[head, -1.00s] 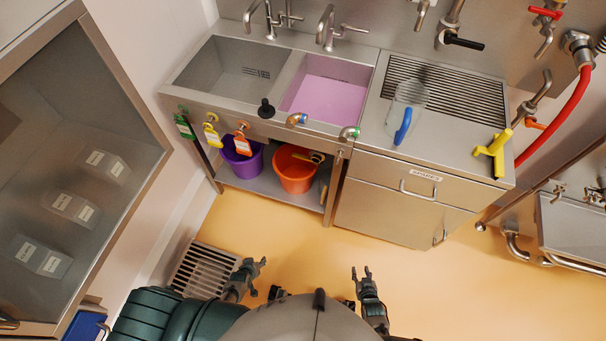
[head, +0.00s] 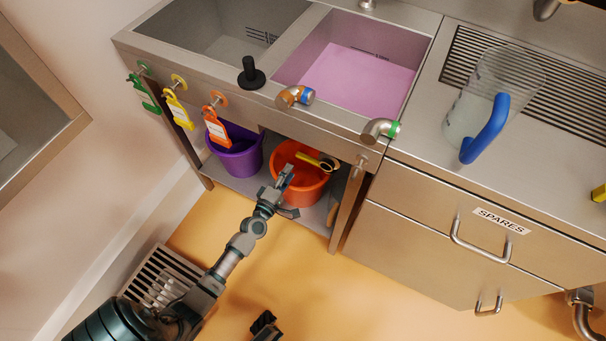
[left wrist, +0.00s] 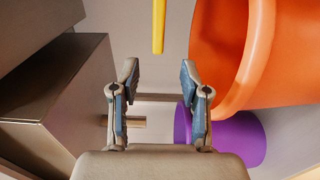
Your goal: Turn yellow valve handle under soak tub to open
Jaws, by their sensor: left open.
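The yellow valve handle (head: 312,160) is under the soak tub (head: 428,62), which holds pink liquid, just above the orange bucket. In the left wrist view the handle is a yellow bar (left wrist: 158,25) at the top, ahead of the fingertips and roughly in line with the gap. My left gripper (head: 287,174) reaches in at the orange bucket's front, a little left of and below the handle. In the wrist view this gripper (left wrist: 160,75) is open, with nothing between its fingers. A dark part of my right gripper (head: 265,322) shows at the bottom edge; its fingers are unclear.
The orange bucket (head: 312,192) and purple bucket (head: 236,158) stand on the low shelf (head: 232,181). They also show in the wrist view, orange (left wrist: 232,95) and purple (left wrist: 245,140). A table leg (head: 347,205) stands right of the handle. Tags hang at left.

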